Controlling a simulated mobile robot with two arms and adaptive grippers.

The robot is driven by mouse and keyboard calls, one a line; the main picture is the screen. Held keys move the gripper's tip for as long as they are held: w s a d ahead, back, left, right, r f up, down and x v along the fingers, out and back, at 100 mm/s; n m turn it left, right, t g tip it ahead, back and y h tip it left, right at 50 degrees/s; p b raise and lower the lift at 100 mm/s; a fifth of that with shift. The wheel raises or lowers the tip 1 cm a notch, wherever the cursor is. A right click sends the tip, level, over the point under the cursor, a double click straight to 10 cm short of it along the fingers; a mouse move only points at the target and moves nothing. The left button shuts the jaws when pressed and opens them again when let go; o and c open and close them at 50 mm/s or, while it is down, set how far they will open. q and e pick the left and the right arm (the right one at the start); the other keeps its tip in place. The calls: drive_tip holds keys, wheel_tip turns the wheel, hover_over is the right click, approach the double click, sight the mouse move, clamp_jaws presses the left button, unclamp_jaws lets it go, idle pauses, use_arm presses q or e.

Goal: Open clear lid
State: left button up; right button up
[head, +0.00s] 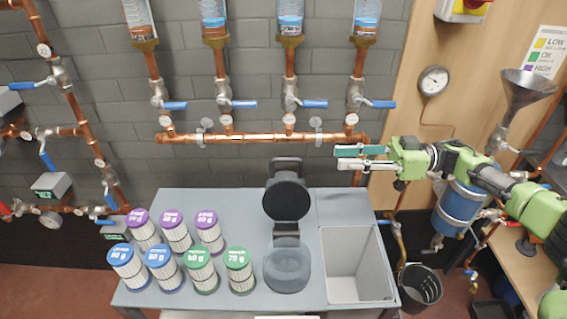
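In the middle of the grey table stands a round, see-through vessel (287,268), bluish grey. Behind it a dark round disc (286,201) stands tilted up, with a dark handle (287,165) at its top. I cannot tell for sure which of these parts is the clear lid. My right gripper (338,158) comes in from the right, in front of the wall, with its fingers pointing left. Its teal and whitish fingers look apart, with nothing between them. It is right of the handle and does not touch it. My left gripper is not in view.
The grey table (250,202) also holds several labelled filter cartridges (160,262) at left. An open grey bin (357,264) is at right. A copper pipe (255,138) with blue-handled valves runs along the wall. A black bucket (419,288) and a blue tank (459,208) are farther right.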

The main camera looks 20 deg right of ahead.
sight(292, 159)
drive_tip(key=p+x, duration=0.1)
drive_tip(key=x, duration=0.3)
drive_tip(key=f+p+x, duration=0.1)
drive_tip(key=x, duration=0.3)
drive_tip(key=w+p+x, duration=0.1)
drive_tip(key=x, duration=0.3)
drive_tip(key=shift+w+a+f, duration=0.2)
drive_tip(key=shift+a+f, duration=0.05)
drive_tip(key=shift+w+a+f, duration=0.1)
drive_tip(key=shift+w+a, duration=0.1)
drive_tip(key=shift+a, duration=0.45)
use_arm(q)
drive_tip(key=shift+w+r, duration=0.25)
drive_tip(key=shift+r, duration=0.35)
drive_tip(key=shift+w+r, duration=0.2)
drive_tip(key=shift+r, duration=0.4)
use_arm(e)
clamp_jaws()
